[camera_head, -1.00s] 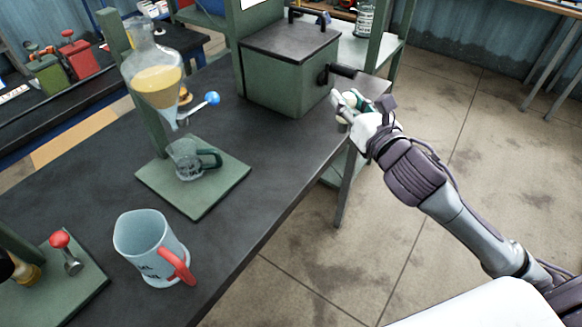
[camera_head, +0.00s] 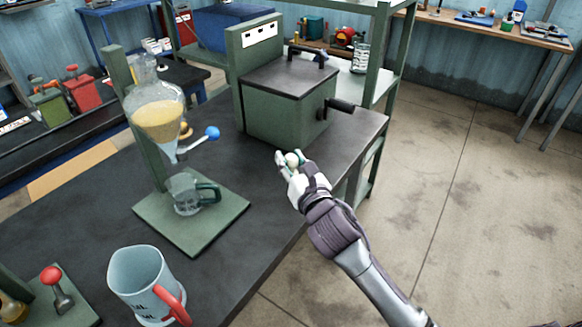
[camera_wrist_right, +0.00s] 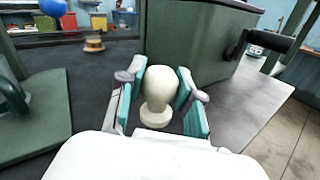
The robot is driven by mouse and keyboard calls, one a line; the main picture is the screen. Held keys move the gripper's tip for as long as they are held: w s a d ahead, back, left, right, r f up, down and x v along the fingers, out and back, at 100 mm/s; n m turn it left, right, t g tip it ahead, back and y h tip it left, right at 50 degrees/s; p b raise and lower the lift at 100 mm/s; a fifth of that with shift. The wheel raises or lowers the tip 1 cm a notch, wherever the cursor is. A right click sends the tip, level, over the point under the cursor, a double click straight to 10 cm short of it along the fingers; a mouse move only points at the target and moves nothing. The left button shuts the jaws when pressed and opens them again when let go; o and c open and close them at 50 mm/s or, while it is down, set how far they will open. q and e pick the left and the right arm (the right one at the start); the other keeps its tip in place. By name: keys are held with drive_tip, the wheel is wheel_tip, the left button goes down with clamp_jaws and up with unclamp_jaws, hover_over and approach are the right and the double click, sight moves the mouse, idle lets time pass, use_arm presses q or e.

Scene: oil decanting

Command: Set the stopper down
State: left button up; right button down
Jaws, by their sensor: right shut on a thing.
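The stopper (camera_wrist_right: 158,92) is cream-white with a rounded head and a wider foot, and stands upright between the teal pads of my right gripper (camera_wrist_right: 158,100) in the right wrist view. My right gripper (camera_head: 288,163) is shut on it. In the head view the stopper (camera_head: 292,160) is a small pale shape at the fingertips, over the dark table (camera_head: 232,163) in front of the green box. Whether its foot touches the table I cannot tell. My left gripper is not in view.
The green lidded box (camera_head: 287,112) with a black side handle stands just behind the gripper. To the left are a glass funnel (camera_head: 158,112) of yellow liquid, a glass mug (camera_head: 186,194) on a green base (camera_head: 205,228), and a red-handled jug (camera_head: 140,275). Bare tabletop lies between.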

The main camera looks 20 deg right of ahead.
drive_tip(key=shift+f, duration=0.8)
drive_tip(key=shift+f, duration=0.15)
drive_tip(key=c, duration=0.8)
unclamp_jaws()
drive_tip(key=shift+o, duration=0.2)
drive_tip(key=shift+s, duration=0.3)
drive_tip(key=s+b, duration=0.1)
drive_tip(key=s, duration=1)
drive_tip(key=shift+s+d, duration=0.2)
drive_tip(key=shift+d, duration=0.25)
